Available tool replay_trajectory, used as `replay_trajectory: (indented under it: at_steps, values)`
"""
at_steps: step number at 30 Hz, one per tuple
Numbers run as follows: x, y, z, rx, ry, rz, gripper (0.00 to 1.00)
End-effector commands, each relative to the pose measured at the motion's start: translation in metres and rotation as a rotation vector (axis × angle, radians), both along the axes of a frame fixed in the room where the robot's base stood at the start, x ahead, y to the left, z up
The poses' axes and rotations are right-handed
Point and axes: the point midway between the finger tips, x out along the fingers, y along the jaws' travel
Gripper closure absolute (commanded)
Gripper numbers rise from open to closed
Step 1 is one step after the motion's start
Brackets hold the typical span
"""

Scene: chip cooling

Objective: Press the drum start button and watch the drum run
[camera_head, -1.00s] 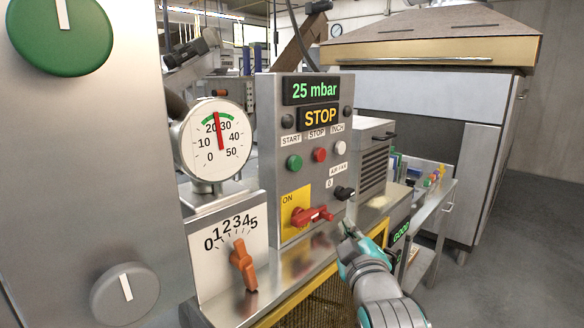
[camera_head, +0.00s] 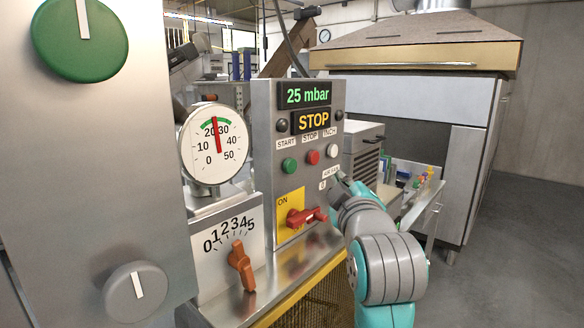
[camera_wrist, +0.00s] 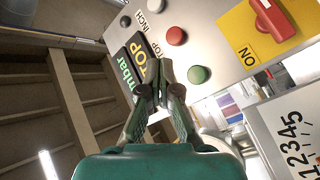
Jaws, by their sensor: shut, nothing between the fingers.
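The green START button (camera_head: 289,166) is on the grey control panel (camera_head: 262,130), left of the red STOP button (camera_head: 313,157) and white INCH button (camera_head: 332,151). The panel displays read "25 mbar" (camera_head: 307,96) and "STOP" (camera_head: 314,121). My gripper (camera_head: 341,178) is shut and empty, in front of the panel's lower right by the AIR FAN label. In the wrist view, the fingertips (camera_wrist: 163,74) appear left of the green button (camera_wrist: 199,75), with the panel behind them. I see no contact with the button. The drum cannot be made out.
A red handle (camera_head: 306,217) on a yellow ON plate sits below the buttons. A round gauge (camera_head: 214,143) and an orange dial knob (camera_head: 241,266) stand left of the panel. A large hooded cabinet (camera_head: 420,75) is behind on the right, with open floor beside it.

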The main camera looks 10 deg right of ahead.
Motion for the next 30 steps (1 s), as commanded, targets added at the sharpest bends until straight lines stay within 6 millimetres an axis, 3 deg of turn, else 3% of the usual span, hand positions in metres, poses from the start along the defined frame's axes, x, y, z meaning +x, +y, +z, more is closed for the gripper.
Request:
replay_trajectory:
  at_steps: [21, 30]
  values:
    - [0.061, 0.045, 0.0, 0.001, 0.001, 0.002, 1.0]
    - [0.07, 0.051, 0.0, 0.0, -0.001, 0.0, 1.0]
